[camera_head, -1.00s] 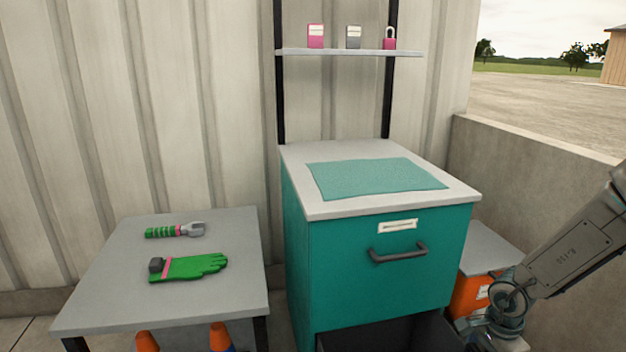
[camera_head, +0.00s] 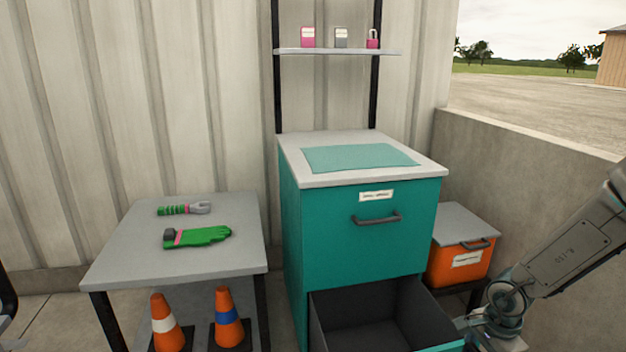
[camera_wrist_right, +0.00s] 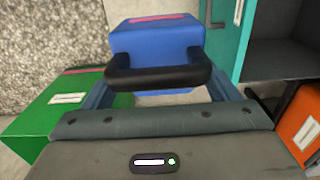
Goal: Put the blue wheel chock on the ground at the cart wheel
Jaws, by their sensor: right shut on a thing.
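The blue wheel chock (camera_wrist_right: 155,42), a blue block with a pink stripe on top and a black handle, is in the right wrist view. My right gripper (camera_wrist_right: 160,84) is shut on it at the handle, with one finger on each side. In the head view my right arm comes in from the right and its end is low, beside the open drawer; the chock is not visible there. The cart wheel cannot be made out in any view. My left gripper is not in view.
A teal cabinet (camera_head: 370,240) has its lower drawer (camera_head: 375,318) open and empty. An orange box (camera_head: 460,262) stands right of it. A green box (camera_wrist_right: 45,112) shows in the wrist view.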

